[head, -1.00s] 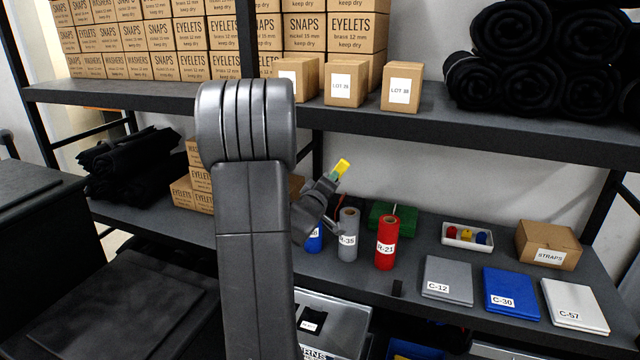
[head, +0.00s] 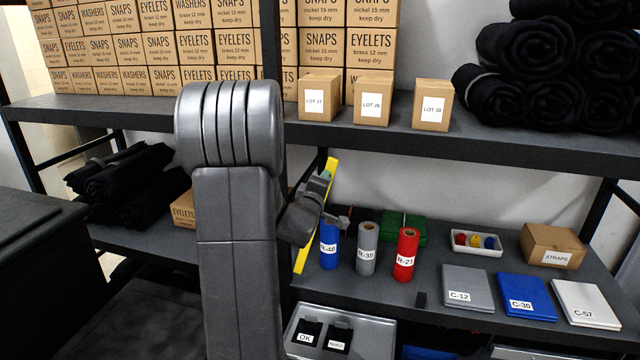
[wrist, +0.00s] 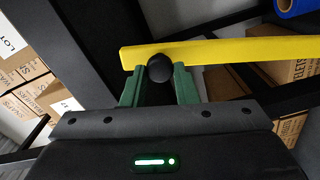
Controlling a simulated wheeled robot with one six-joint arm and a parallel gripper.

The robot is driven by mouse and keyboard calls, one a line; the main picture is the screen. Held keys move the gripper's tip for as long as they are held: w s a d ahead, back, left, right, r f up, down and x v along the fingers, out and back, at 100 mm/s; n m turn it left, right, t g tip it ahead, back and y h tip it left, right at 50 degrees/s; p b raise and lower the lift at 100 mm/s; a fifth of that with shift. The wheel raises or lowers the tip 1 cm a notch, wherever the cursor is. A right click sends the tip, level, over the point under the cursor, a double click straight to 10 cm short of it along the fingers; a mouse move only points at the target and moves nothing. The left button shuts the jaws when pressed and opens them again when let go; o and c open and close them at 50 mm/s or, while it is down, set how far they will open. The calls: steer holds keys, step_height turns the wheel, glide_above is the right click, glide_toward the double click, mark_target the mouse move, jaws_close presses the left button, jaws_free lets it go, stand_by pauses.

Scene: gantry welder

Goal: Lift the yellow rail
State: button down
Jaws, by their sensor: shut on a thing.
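The yellow rail (head: 302,259) is a long flat bar. In the head view it stands steeply tilted, its top above my gripper and its lower end below, partly hidden behind my gripper (head: 318,190). In the wrist view the yellow rail (wrist: 230,51) runs across the picture just beyond the green fingers of my gripper (wrist: 159,85). A round black knob (wrist: 160,68) sits at the rail between the fingers. My gripper is shut on it. Whether the rail is fixed to anything is hidden.
Blue (head: 329,243), grey (head: 366,248) and red (head: 405,254) rolls stand on the lower shelf close to the right of my gripper. The upper shelf (head: 400,128) with lot boxes is above. A grey tray (head: 380,330) with black pouches lies below.

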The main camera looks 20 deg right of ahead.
steer(key=c, duration=1.1)
jaws_free()
steer(key=shift+c, duration=0.2)
steer(key=b+v, duration=0.2)
steer(key=v, duration=1.1)
steer(key=shift+s+a+b, duration=0.25)
steer(key=shift+s+b, duration=0.1)
steer(key=shift+w, duration=0.1)
steer(key=p+x, duration=0.2)
steer(key=x, duration=1.1)
steer(key=shift+w+d+p, duration=0.25)
steer(key=shift+d+p, duration=0.05)
steer(key=shift+p, duration=0.05)
steer(key=shift+a, duration=0.1)
